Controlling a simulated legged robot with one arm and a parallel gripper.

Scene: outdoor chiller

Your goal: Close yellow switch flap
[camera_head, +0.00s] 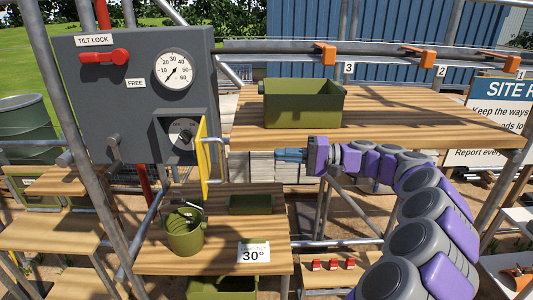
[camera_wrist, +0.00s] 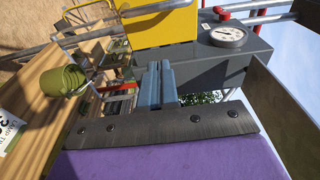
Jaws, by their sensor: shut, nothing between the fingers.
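The yellow switch flap (camera_head: 203,158) stands swung open at the lower right of the grey control box (camera_head: 85,110), seen nearly edge-on. A grey handle (camera_head: 214,139) sticks out on its right side. The switch recess with its round dial (camera_head: 182,133) is uncovered. In the wrist view the yellow flap (camera_wrist: 160,24) fills the upper middle, beyond my fingers. My gripper (camera_head: 280,155) is to the right of the flap, apart from it, under the wooden shelf's edge. Its blue-grey fingers (camera_wrist: 157,84) are shut and empty.
The upper wooden shelf (camera_head: 400,117) with a green bin (camera_head: 303,103) lies just above my gripper. A green bucket (camera_head: 185,235) stands on a lower shelf (camera_head: 215,262) beneath the flap. A red tilt-lock lever (camera_head: 105,57) and a gauge (camera_head: 173,70) are on the box.

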